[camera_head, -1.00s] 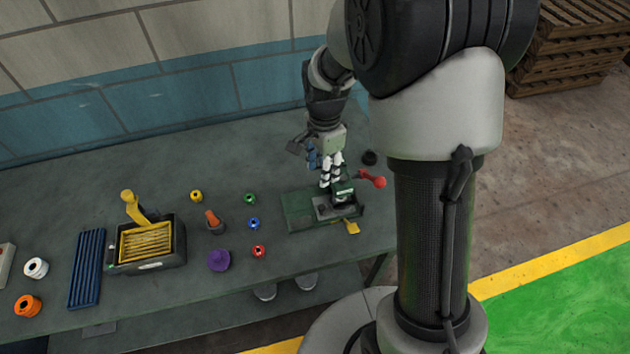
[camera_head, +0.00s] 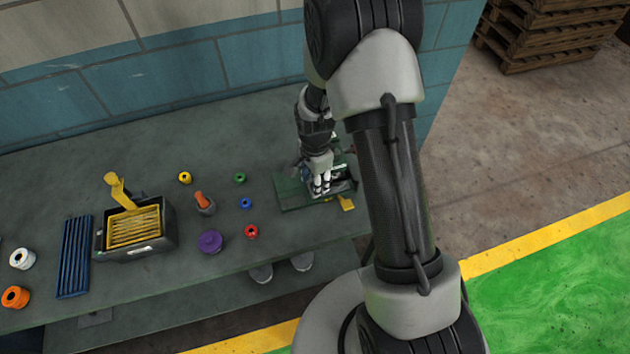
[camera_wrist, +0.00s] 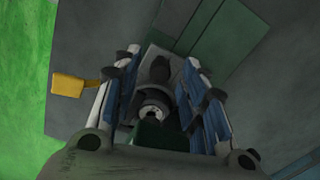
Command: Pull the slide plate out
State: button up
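A green fixture (camera_head: 290,192) sits at the right end of the bench. A yellow tab (camera_head: 346,203) sticks out at its front edge and shows at the left in the wrist view (camera_wrist: 68,85). It seems to belong to the slide plate, but the plate itself is hard to make out. A grey plate (camera_wrist: 163,52) lies on the fixture between my fingers. My gripper (camera_head: 320,191) is low over the fixture. In the wrist view my gripper (camera_wrist: 160,70) is open, with fingers on either side of a dark cylindrical part with a light ring (camera_wrist: 151,113). Contact is unclear.
Left of the fixture stand small coloured spools, including a red one (camera_head: 251,231), and a purple piece (camera_head: 210,241). Farther left are a black box with yellow slats (camera_head: 165,240) and a blue ribbed rack (camera_head: 74,257). The wall is behind.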

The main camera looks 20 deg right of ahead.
jog(key=shift+f, duration=0.15)
grip_shut()
dwell(0.4)
dwell(0.4)
